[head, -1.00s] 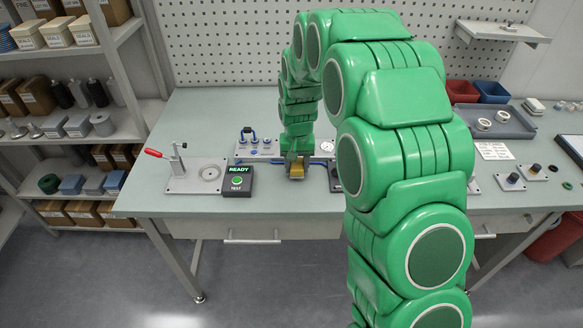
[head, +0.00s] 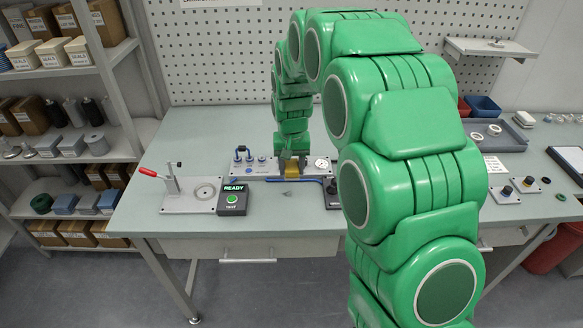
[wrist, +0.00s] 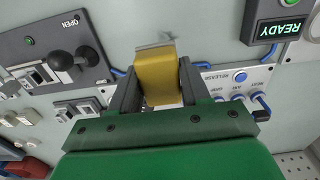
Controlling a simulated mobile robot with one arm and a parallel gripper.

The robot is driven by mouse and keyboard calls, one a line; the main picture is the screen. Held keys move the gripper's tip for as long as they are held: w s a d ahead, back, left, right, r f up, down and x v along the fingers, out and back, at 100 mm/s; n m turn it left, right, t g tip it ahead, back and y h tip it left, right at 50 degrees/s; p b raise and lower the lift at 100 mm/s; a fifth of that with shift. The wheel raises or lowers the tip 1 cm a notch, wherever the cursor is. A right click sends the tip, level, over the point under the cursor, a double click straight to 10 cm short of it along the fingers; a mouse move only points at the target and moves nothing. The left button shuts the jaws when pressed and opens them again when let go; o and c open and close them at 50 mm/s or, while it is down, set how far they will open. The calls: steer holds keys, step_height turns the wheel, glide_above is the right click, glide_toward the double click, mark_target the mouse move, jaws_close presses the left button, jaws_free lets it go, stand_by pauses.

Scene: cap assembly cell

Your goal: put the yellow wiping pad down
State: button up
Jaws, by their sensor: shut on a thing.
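The yellow wiping pad (wrist: 157,75) is clamped between the two fingers of my gripper (wrist: 157,88) in the wrist view, its free end pointing away from the palm. In the head view my gripper (head: 292,160) points down at the blue-edged valve panel (head: 262,168), and a little of the yellow shows between the fingers. A small grey mark or flat scrap (head: 286,193) lies on the bench in front of it; it also shows just past the pad's end in the wrist view (wrist: 154,44). I cannot tell whether the pad touches anything.
The READY test box (head: 233,199) and a red-handled clamp fixture (head: 188,194) stand to the left. A box marked OPEN with a black knob (wrist: 62,60) shows in the wrist view. Bare bench (head: 290,218) lies in front. My arm hides part of the bench's right side.

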stand_by(0.3)
steer(key=w+d+r, duration=0.3)
steer(key=w+d, duration=0.1)
steer(key=d, duration=0.3)
steer(key=w+d+r, duration=0.2)
steer(key=w+d, duration=0.2)
steer(key=d, duration=0.4)
glide_above(332, 147)
steer(key=shift+f, duration=4.65)
steer(key=shift+w+f, duration=0.15)
steer(key=shift+f, duration=1.65)
steer(key=shift+f, duration=0.45)
